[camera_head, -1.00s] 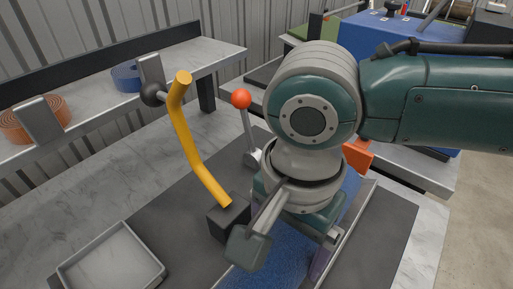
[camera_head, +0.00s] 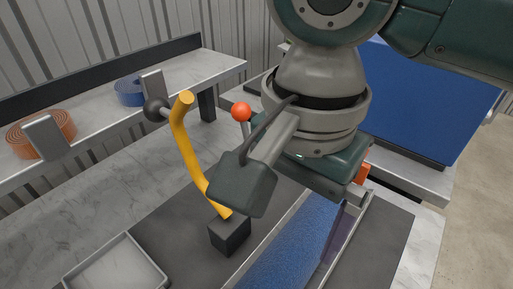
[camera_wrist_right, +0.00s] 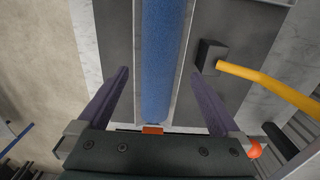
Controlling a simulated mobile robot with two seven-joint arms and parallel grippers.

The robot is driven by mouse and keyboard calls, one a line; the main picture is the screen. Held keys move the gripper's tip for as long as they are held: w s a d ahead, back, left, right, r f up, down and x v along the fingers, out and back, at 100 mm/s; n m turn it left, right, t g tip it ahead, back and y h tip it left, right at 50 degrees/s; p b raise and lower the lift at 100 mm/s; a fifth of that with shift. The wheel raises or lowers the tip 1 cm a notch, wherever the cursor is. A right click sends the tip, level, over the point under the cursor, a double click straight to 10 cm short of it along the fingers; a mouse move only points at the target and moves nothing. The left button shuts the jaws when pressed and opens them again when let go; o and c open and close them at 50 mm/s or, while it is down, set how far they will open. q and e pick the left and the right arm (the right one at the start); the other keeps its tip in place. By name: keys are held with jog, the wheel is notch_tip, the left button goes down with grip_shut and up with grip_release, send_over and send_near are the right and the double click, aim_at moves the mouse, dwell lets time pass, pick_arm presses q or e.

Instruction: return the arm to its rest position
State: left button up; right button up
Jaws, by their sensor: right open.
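My right arm hangs over the workbench from the upper right in the head view. In the right wrist view its gripper (camera_wrist_right: 163,82) is open, with one purple finger on each side and nothing between the tips. Below the gap runs a long blue turf strip (camera_wrist_right: 165,50) in a pale-edged channel; it also shows in the head view (camera_head: 290,250), partly hidden by the arm. In the head view one purple finger shows beside the channel and the other is hidden. My left gripper is not in view.
A yellow bent lever (camera_head: 184,140) rises from a black block (camera_head: 230,235), close to the wrist camera housing. A red-knobbed lever (camera_head: 241,112) stands behind. An empty tray (camera_head: 118,265) is at front left. A back shelf holds orange (camera_head: 50,128) and blue (camera_head: 130,92) rolls.

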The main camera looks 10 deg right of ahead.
jog(key=shift+r, duration=0.65)
jog(key=shift+s+a, duration=0.2)
jog(key=shift+a, duration=0.05)
jog(key=s+a+n+t+y+p, duration=0.1)
jog(key=s+a+n+y+p, duration=0.1)
jog(key=s+a+n+y, duration=0.4)
jog(key=s+d+n+t+h+p, duration=0.1)
jog(key=s+d+n+t+h, duration=0.35)
jog(key=d, duration=1.15)
notch_tip(320, 180, up, 38)
jog(key=s+n+g+h+p, duration=0.1)
jog(key=n+g+p, duration=0.1)
jog(key=p, duration=3.6)
jog(key=shift+s, duration=0.15)
